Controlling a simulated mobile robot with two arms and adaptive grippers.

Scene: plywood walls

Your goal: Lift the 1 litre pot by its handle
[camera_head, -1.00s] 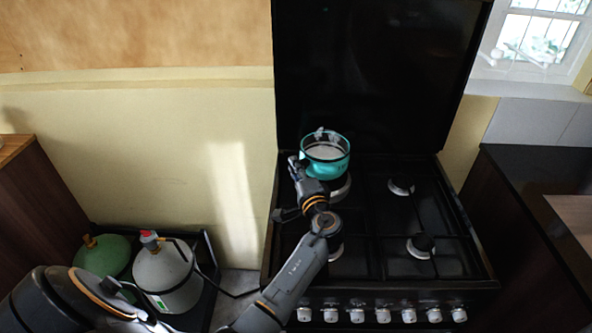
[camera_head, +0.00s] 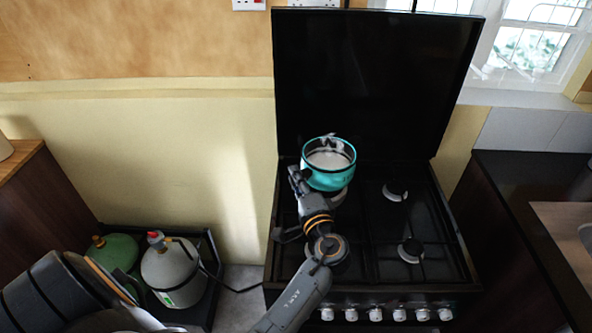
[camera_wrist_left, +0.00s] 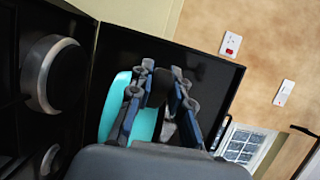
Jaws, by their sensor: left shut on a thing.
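The teal pot (camera_head: 331,180) has a pale inside and is upright over the back-left burner of the black stove (camera_head: 372,292). Its teal side also shows in the left wrist view (camera_wrist_left: 146,124). My left gripper (camera_head: 299,179) is at the pot's left side. In the left wrist view my left gripper (camera_wrist_left: 155,92) has its two fingers on either side of the dark handle (camera_wrist_left: 161,84) and is shut on it. Whether the pot's base touches the stove grate, I cannot tell. My right gripper is out of view.
The raised black stove lid (camera_head: 375,85) stands behind the pot. A grey gas cylinder (camera_head: 172,275) and a green one (camera_head: 115,253) stand at the lower left. A dark counter (camera_head: 530,180) is on the right. The right-hand burners are clear.

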